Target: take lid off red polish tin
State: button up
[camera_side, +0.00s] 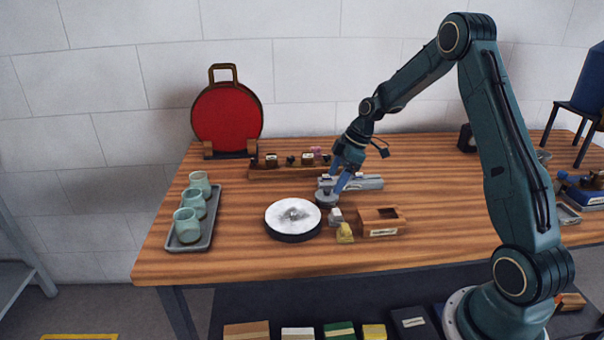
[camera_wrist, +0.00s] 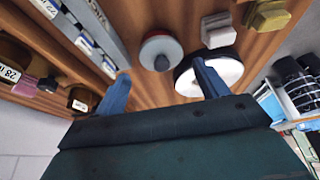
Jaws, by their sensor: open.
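A small round tin (camera_wrist: 151,39) shows a thin red edge in the wrist view. A grey lid (camera_wrist: 172,45) with a dark knob (camera_wrist: 161,62) covers its top. In the side view the tin (camera_side: 326,199) stands on the table between the white-topped disc and the grey metal rack. My gripper (camera_wrist: 163,88) is open, with its two blue fingers apart and nothing between them. In the side view my gripper (camera_side: 338,184) is just above the tin, coming down at a tilt from the upper right.
A white-topped round pad (camera_side: 293,219) stands close to the tin. A small grey block (camera_side: 335,216), a yellow block (camera_side: 345,234) and an open wooden box (camera_side: 382,228) are nearby. A grey rack (camera_side: 366,183) lies behind. A tray (camera_side: 211,224) with cups is at the left.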

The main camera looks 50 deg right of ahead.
aim_at(329, 189)
jog(key=shift+x, duration=2.15)
jog(key=c, duration=0.9)
